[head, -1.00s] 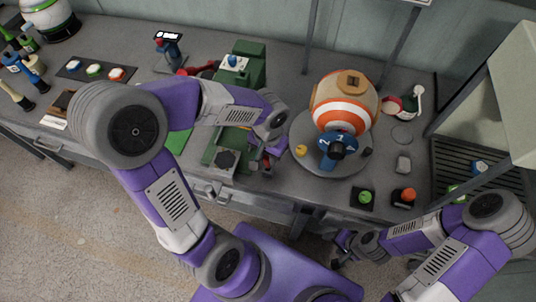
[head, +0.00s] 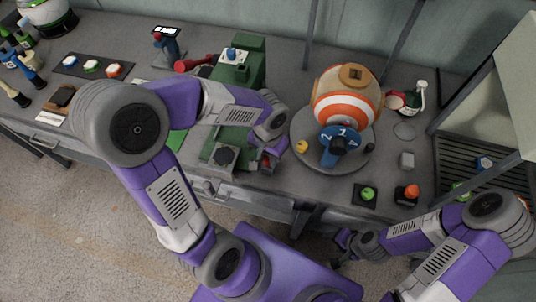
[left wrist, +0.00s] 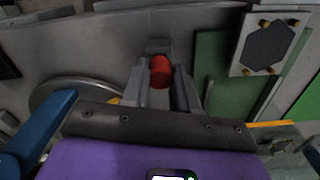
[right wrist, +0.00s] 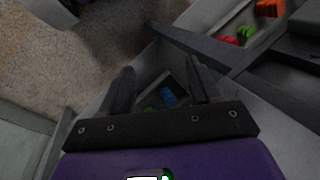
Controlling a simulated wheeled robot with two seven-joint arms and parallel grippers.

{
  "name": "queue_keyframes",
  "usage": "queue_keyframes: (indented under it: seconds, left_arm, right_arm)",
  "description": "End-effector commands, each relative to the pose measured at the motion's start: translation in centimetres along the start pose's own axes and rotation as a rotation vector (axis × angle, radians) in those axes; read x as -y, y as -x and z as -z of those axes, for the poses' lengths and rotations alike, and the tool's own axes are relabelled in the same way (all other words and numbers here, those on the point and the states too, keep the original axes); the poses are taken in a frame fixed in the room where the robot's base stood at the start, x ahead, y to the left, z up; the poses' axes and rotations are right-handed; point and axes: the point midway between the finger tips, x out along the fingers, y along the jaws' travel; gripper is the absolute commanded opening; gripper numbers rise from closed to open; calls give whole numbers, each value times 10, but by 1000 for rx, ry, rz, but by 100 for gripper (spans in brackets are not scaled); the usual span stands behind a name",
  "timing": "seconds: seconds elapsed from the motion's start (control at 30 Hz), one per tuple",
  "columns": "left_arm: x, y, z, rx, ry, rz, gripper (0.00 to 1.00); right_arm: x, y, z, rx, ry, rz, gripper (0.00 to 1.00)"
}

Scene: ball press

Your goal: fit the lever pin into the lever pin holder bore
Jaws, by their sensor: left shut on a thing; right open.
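My left gripper (left wrist: 160,85) is shut on a red cylindrical piece (left wrist: 160,72), seen in the left wrist view; I cannot tell for sure whether it is the lever pin. In the head view my left gripper (head: 272,152) is at the right side of the green press (head: 236,140), largely hidden by my own wrist. A grey plate with a dark hexagon (left wrist: 268,45) is right of the gripper in the left wrist view. I cannot make out the lever pin holder bore. My right gripper (right wrist: 162,88) is open and empty, low by the table's front edge.
A round grey turntable (head: 302,158) carries an orange and white ball (head: 346,98) with a blue clamp (head: 340,142). A red lever handle (head: 193,65) lies behind the press. Button boxes (head: 407,192) stand at the front right. An open drawer (head: 215,190) juts out below the press.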

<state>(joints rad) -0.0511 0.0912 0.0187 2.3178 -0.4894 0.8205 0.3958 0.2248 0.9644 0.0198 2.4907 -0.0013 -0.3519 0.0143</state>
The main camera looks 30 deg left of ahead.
Motion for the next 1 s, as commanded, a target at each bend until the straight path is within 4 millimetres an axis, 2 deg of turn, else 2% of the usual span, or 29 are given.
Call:
queue_keyframes:
  seconds: [0.63, 0.67, 0.7, 0.83, 1.0]
  left_arm:
    - [0, -17, 0, 0, 0, 0, 0]
    - [0, -17, 0, 0, 0, 0, 30]
    - [0, -16, 0, 0, 0, 0, 36]
    - [0, -16, 0, 0, 0, 0, 56]
    - [0, -16, 0, 0, 0, 0, 58]
  right_arm:
    - [-5, -14, 1, 0, 0, 0, 62]
    - [-5, -14, 1, 0, 0, 0, 62]
    - [-5, -13, 1, 0, 0, 0, 62]
    - [-5, -13, 1, 0, 0, 0, 62]
    - [-5, -13, 1, 0, 0, 0, 62]
